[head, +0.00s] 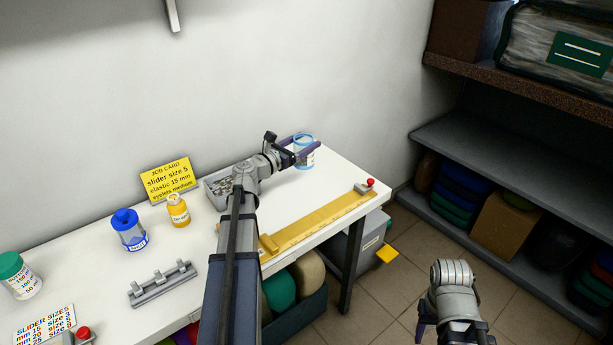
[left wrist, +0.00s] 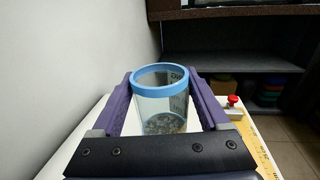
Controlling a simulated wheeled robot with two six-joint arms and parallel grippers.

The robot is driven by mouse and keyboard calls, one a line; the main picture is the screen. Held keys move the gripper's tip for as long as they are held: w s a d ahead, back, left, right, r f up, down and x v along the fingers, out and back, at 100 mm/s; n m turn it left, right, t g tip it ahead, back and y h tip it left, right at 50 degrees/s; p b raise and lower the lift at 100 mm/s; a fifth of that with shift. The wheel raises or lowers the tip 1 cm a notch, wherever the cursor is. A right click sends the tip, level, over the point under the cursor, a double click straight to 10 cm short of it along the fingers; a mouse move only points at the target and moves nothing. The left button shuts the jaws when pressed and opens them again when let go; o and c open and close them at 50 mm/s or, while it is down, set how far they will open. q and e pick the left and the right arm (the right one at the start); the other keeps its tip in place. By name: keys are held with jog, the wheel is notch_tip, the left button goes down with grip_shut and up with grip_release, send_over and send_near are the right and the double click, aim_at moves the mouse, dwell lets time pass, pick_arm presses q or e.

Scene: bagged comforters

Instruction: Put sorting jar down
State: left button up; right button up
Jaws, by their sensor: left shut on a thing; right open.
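The sorting jar (head: 303,153) is a clear jar with a light blue rim and a label, at the far right end of the white table (head: 312,196). My left gripper (head: 301,150) is shut on it, with one purple finger on each side. In the left wrist view the jar (left wrist: 160,100) is upright between the fingers and small grey pieces lie at its bottom. I cannot tell whether its base touches the table. My right gripper (head: 450,333) is open and empty, low over the floor at the right, partly cut off by the frame edge.
A grey tray of small parts (head: 217,190) and a yellow job card (head: 168,178) stand behind my left arm. A yellow ruler (head: 318,222) with a red-knobbed stop (head: 368,184) lies along the front edge. Shelves (head: 500,180) fill the right.

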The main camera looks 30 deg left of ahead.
aim_at(303, 165)
pick_arm(q)
jog(key=shift+f+b, duration=3.75)
jog(key=shift+f, duration=0.55)
jog(key=shift+f, duration=0.15)
jog(key=o, duration=1.3)
jog(key=shift+o, duration=0.2)
jog(key=shift+s+r, duration=0.2)
jog(key=shift+r, duration=0.05)
jog(key=v, duration=1.1)
jog(key=shift+s+a, duration=0.2)
jog(key=shift+s, duration=0.15)
